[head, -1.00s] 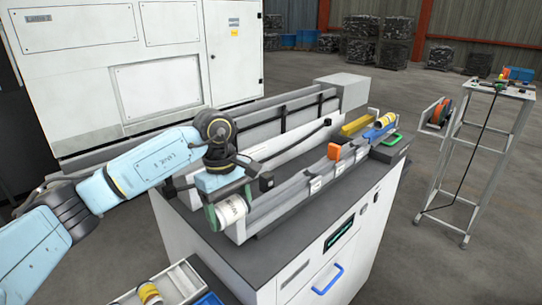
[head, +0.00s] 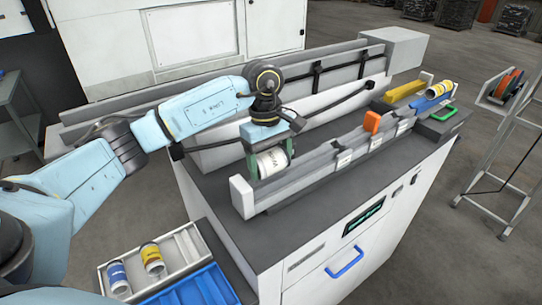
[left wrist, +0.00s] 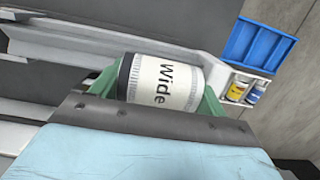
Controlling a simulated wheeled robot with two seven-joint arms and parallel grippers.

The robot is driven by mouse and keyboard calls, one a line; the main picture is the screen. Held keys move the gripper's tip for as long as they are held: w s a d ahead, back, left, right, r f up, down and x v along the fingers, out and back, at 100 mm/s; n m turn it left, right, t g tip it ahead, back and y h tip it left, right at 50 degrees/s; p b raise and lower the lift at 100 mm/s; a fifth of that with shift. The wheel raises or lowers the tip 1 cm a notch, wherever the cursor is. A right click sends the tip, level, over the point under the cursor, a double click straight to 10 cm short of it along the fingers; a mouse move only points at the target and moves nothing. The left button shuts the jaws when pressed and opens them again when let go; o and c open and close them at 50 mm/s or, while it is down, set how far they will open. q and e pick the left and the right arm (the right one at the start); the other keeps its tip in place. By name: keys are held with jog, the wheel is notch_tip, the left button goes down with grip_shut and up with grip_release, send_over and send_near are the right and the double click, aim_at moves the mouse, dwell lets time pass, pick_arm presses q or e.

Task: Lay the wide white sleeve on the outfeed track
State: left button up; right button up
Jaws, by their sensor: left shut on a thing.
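The wide white sleeve (head: 273,161), with a dark end and the word "Wide", is held by my left gripper (head: 268,168). In the left wrist view the sleeve (left wrist: 163,83) lies across between the green fingers of the gripper (left wrist: 158,88), which are shut on its sides. A long grey track (head: 310,171) with white labels runs along the front of the machine top; I take it for the outfeed track. The sleeve is at its near left end. I cannot tell whether the sleeve touches it. My right gripper is not in view.
An orange block (head: 372,121) sits along the track. At its far end are a yellow piece (head: 405,90), a blue piece (head: 428,102) and a yellow-and-white can (head: 439,88). At lower left, a white tray (head: 118,267) holds two small cans beside a blue bin (head: 190,290).

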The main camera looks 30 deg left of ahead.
pick_arm(q)
jog(key=shift+f+b, duration=0.3)
jog(key=shift+f, duration=0.55)
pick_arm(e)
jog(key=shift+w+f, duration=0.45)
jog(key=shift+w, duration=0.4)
pick_arm(q)
jog(key=o, duration=1.4)
jog(key=shift+c, duration=0.2)
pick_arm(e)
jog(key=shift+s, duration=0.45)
pick_arm(q)
jog(key=r, duration=0.4)
jog(key=a+r+b, duration=0.1)
jog(key=r, duration=0.8)
jog(key=shift+w+a, duration=0.4)
notch_tip(320, 180, up, 6)
jog(key=p, duration=0.5)
jog(key=shift+r, duration=0.15)
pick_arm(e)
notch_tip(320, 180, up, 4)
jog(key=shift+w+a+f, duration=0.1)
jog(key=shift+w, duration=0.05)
